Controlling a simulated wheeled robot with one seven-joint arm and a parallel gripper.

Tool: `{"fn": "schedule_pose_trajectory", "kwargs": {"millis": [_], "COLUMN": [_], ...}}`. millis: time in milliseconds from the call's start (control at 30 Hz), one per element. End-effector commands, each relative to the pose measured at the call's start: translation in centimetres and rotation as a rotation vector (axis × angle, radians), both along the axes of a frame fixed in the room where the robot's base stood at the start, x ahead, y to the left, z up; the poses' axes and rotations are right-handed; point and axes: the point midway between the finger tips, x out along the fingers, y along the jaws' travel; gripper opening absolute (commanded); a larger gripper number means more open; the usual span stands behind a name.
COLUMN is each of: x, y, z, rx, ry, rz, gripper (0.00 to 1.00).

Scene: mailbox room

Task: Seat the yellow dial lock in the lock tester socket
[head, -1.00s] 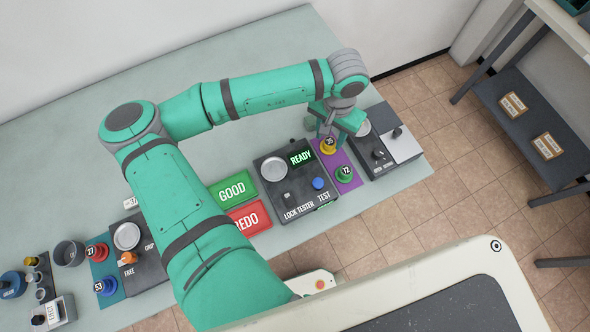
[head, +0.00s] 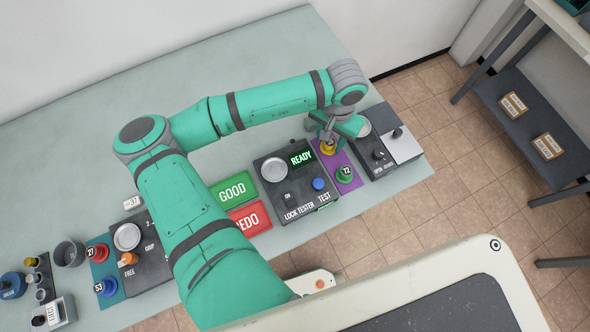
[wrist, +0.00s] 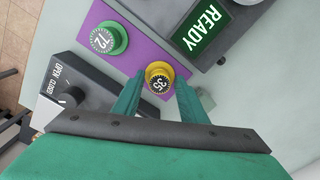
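The yellow dial lock (head: 327,148), marked 35, stands on a purple mat (head: 352,181). It also shows in the wrist view (wrist: 159,76). My gripper (head: 331,137) is over it. In the wrist view my open fingers (wrist: 158,86) stand on either side of the lock, with a small gap on each side. The lock tester (head: 296,205) is a dark box left of the mat, its screen reading READY. Its round pale socket (head: 275,171) looks empty.
A green dial lock (head: 344,174), marked 72, stands close by on the same mat. A grey box with a knob (head: 379,154) is on the right. GOOD (head: 234,190) and REDO (head: 249,218) pads lie left of the tester. A blue button (head: 319,184) is on the tester.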

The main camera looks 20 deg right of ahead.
Motion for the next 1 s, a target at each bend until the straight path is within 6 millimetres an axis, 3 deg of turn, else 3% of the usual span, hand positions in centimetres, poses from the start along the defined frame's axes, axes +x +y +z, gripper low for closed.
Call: {"fn": "schedule_pose_trajectory", "kwargs": {"millis": [33, 133, 367, 1000], "x": [0.0, 0.0, 0.0, 0.0], "y": [0.0, 0.0, 0.0, 0.0], "z": [0.0, 0.0, 0.3, 3.6], "rx": [0.000, 0.000, -0.001, -0.001], "ry": [0.000, 0.000, 0.001, 0.001], "rz": [0.000, 0.000, 0.000, 0.000], "gripper": [0.27, 0.04, 0.03, 0.03]}}
